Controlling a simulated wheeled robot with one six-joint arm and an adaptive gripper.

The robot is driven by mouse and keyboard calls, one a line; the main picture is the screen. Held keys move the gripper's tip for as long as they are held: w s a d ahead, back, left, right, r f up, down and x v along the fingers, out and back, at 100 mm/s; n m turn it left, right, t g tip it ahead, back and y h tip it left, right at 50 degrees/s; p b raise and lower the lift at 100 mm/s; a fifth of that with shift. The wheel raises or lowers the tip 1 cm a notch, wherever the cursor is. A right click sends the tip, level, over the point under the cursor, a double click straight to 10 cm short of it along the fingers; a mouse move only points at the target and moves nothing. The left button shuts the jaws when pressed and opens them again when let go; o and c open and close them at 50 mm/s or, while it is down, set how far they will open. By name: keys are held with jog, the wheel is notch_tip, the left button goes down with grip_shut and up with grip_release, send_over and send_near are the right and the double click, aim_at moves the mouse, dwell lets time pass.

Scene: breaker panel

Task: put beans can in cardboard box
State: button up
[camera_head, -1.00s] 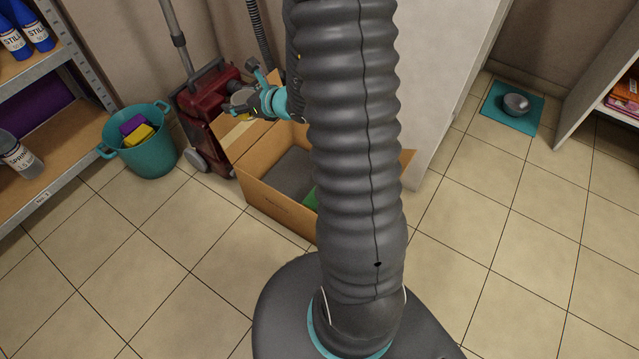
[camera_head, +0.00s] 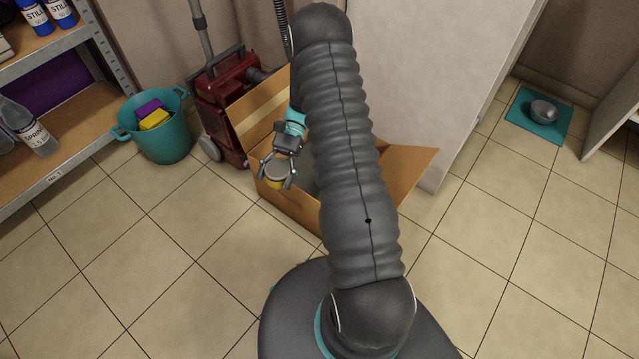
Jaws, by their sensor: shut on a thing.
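The cardboard box (camera_head: 292,206) stands open on the tiled floor at the centre, with its flaps spread outward. My arm hides much of its inside. My gripper (camera_head: 278,179) is shut on a short can (camera_head: 275,181) with a pale metal top and a yellow side, which looks like the beans can. The can shows over the front left part of the box, near its left wall. I cannot tell how high it is above the box floor.
A red vacuum cleaner (camera_head: 228,95) stands behind the box on the left. A teal bucket (camera_head: 160,138) with sponges is farther left, beside a shelf (camera_head: 70,135). A white cabinet side (camera_head: 420,90) rises behind the box. Floor in front is clear.

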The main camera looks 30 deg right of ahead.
jog(key=s+d+f+n+g+h+b, duration=0.1)
jog(key=s+d+f+n+g+h, duration=0.2)
jog(key=d+n+h, duration=0.4)
jog(key=s+d+f+n+g+h+b, duration=0.1)
jog(key=d+f+n+g+h+b, duration=0.1)
jog(key=d+f+n+h, duration=0.45)
jog(key=w+d+n+t+h+b, duration=0.1)
jog(key=w+d+n+t+h, duration=0.25)
jog(key=d, duration=0.55)
jog(key=w+d+n+t+h+b, duration=0.15)
jog(key=w+d+n+h, duration=0.25)
jog(key=d, duration=0.5)
notch_tip(320, 180, down, 10)
jog(key=shift+w+a+b, duration=0.1)
jog(key=shift+w+b, duration=0.05)
jog(key=shift+b, duration=0.2)
jog(key=shift+f+b, duration=0.4)
jog(key=shift+f, duration=0.2)
